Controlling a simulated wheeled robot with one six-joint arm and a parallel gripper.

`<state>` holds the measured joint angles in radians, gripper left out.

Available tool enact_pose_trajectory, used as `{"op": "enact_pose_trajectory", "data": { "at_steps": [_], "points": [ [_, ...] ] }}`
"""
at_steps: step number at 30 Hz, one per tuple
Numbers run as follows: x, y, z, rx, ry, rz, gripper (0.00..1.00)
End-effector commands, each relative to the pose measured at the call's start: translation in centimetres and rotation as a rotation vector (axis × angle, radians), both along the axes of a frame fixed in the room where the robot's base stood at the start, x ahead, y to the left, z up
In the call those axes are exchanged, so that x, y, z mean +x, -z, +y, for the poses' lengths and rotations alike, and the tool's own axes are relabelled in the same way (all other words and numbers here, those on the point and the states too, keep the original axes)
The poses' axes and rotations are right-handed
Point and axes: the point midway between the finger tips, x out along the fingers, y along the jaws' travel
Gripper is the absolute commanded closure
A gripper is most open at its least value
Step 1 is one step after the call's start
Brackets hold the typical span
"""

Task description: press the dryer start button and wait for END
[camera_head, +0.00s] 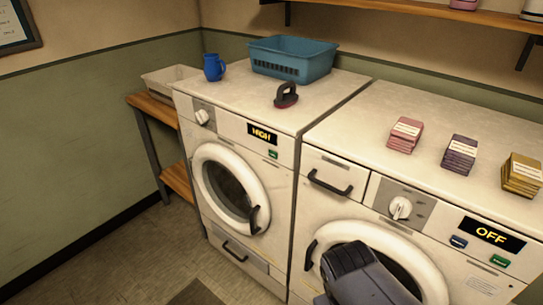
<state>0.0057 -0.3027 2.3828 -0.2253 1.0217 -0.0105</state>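The dryer (225,195) is the left white machine, with a round door shut and a lower drawer. Its display (262,133) reads HIGH in yellow. A small green button (273,154) sits just below the display, and a white knob (202,117) is at the panel's left. My gripper (345,258) is a dark grey shape low in the picture, in front of the right machine's door and well to the right of and below the green button. Its fingertips cannot be made out, and nothing is seen held.
The right machine (330,158) has a display (492,235) reading OFF, with blue and green buttons. Pink, purple and yellow stacks sit on the right machine. Floor shows at left.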

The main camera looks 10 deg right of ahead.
Motion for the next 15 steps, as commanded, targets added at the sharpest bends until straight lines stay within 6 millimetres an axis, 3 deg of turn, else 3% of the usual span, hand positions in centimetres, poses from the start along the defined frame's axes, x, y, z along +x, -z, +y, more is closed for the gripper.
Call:
{"op": "enact_pose_trajectory", "data": {
  "at_steps": [15],
  "points": [
    [0.0,0.0,0.0,0.0,0.0,0.0,0.94]
  ]
}}
